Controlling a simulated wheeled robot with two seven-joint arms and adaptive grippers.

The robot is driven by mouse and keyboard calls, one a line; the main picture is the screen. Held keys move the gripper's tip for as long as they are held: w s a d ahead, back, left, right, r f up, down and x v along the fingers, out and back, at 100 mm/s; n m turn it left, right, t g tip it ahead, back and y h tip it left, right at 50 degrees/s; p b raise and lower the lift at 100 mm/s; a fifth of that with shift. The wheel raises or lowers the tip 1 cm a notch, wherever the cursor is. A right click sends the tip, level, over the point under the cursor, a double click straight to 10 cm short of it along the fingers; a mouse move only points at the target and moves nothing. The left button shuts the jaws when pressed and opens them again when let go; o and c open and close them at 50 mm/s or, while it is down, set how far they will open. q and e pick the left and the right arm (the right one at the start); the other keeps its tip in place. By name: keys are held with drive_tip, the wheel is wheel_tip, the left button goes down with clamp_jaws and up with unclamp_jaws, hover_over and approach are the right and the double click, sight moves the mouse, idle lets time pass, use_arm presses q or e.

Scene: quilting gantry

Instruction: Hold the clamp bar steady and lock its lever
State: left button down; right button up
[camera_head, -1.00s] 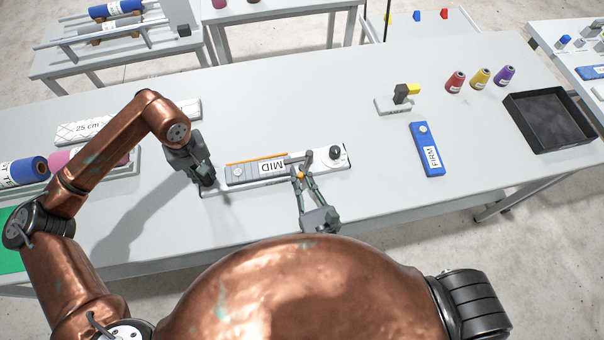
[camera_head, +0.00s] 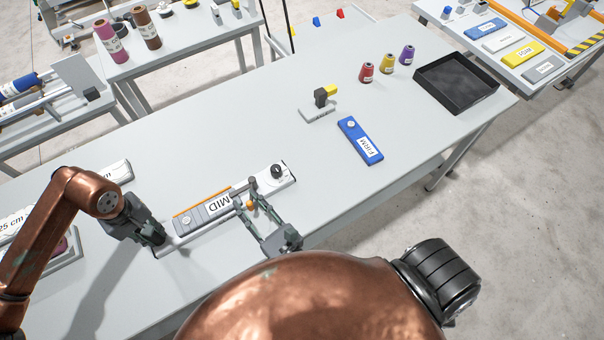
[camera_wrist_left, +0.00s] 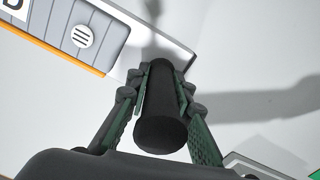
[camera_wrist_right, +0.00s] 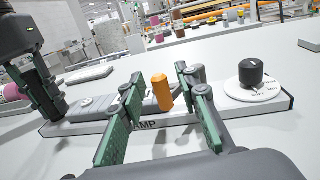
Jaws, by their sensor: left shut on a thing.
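The clamp bar (camera_head: 285,184) lies on the workbench, with a grey pad labelled MID, an orange strip and a black knob (camera_wrist_right: 251,72) on a white dial at its right end. Its lever shows an orange grip (camera_wrist_right: 162,92), standing between the fingers of my right gripper (camera_head: 253,212). Those fingers are apart, one on each side of the grip, with gaps visible in the right wrist view. My left gripper (camera_head: 158,238) is at the bar's left end. In the left wrist view it is shut on a black upright handle (camera_wrist_left: 162,110).
A blue FIRM pad (camera_head: 360,141), a small stand with a yellow-tipped part (camera_head: 320,98), several thread cones (camera_head: 387,64) and a black tray (camera_head: 484,92) lie further along the workbench (camera_head: 230,120). The bench between bar and FIRM pad is clear.

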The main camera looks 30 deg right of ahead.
drive_tip(key=shift+f, duration=0.1)
